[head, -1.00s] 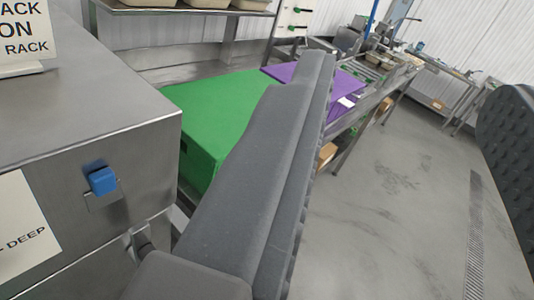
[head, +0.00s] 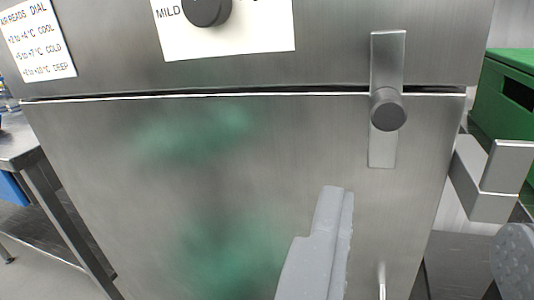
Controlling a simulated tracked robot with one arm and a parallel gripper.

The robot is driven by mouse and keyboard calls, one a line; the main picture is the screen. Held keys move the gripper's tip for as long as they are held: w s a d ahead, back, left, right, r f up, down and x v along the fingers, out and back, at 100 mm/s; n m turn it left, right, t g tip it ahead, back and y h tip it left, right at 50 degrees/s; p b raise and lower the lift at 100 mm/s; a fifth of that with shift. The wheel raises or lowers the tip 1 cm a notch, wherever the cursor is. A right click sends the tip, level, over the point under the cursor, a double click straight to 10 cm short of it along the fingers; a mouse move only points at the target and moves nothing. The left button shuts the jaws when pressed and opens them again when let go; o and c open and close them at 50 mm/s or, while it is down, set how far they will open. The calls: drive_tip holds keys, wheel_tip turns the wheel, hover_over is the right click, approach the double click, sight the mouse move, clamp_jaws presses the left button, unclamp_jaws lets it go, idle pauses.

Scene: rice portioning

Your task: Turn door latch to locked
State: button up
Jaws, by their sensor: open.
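The door latch (head: 386,55) is a flat metal bar with a dark round knob (head: 388,109) in its middle. The bar stands upright and spans the seam between the upper panel and the steel door (head: 110,190) below. My gripper (head: 420,212) is open and empty, below the latch and apart from it in the picture. Its left finger is in front of the door, left of the knob. Its right finger shows only partly at the right edge.
The upper panel carries a dark dial (head: 206,8) and a text label (head: 38,40). A metal bracket (head: 490,185) juts out right of the door. A thin upright handle (head: 382,282) is low on the door. A green box (head: 505,105) stands behind at right, a steel table (head: 45,195) at left.

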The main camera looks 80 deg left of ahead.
sight(391, 117)
drive_tip(key=b+x, duration=0.2)
drive_tip(key=x, duration=1.1)
drive_tip(key=shift+w+a, duration=0.1)
drive_tip(key=shift+a, duration=0.25)
